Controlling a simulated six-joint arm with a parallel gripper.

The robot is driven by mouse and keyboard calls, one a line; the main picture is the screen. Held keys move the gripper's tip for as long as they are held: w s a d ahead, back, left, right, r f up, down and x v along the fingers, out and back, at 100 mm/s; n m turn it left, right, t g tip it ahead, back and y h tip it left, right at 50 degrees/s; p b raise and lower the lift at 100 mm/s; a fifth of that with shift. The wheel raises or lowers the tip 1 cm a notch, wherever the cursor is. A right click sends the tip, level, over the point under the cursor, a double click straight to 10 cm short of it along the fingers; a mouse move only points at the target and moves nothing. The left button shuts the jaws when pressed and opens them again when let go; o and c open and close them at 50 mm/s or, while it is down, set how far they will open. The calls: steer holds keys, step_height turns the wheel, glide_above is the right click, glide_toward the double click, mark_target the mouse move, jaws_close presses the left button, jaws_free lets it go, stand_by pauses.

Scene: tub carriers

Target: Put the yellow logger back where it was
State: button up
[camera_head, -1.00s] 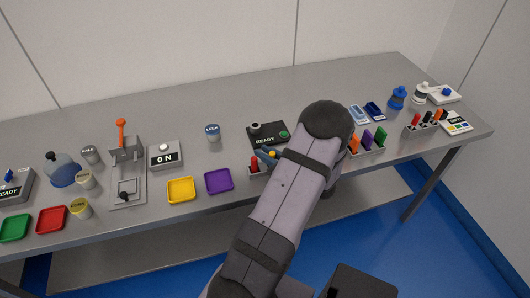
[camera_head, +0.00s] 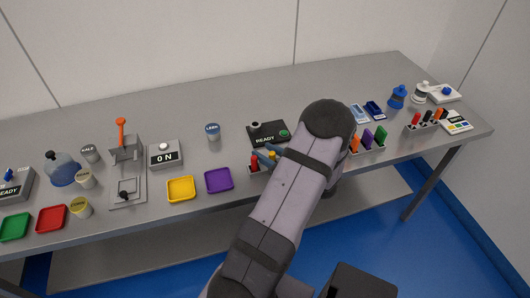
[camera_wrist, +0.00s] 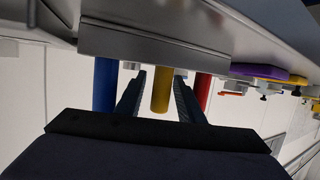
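The yellow logger (camera_wrist: 161,92) stands in the grey holder (camera_wrist: 150,45), between a blue logger (camera_wrist: 105,85) and a red logger (camera_wrist: 202,90), in the upside-down wrist view. My gripper (camera_wrist: 160,95) has one finger on each side of the yellow logger. Gaps show between it and both fingers, so my gripper is open around it. The holder's wall hides the logger's lower end. In the head view the red logger (camera_head: 254,161) shows at the holder's left, while my arm covers much of the rest.
A purple tray (camera_head: 219,181) and a yellow tray (camera_head: 181,189) lie left of the holder. A black READY device (camera_head: 266,131) stands behind it. Another holder (camera_head: 372,151) with orange, purple and green pieces stands right of my arm. The table behind is mostly clear.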

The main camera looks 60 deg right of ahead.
mark_target(274, 158)
steer(key=shift+b+v, duration=0.75)
steer(key=shift+v, duration=2.8)
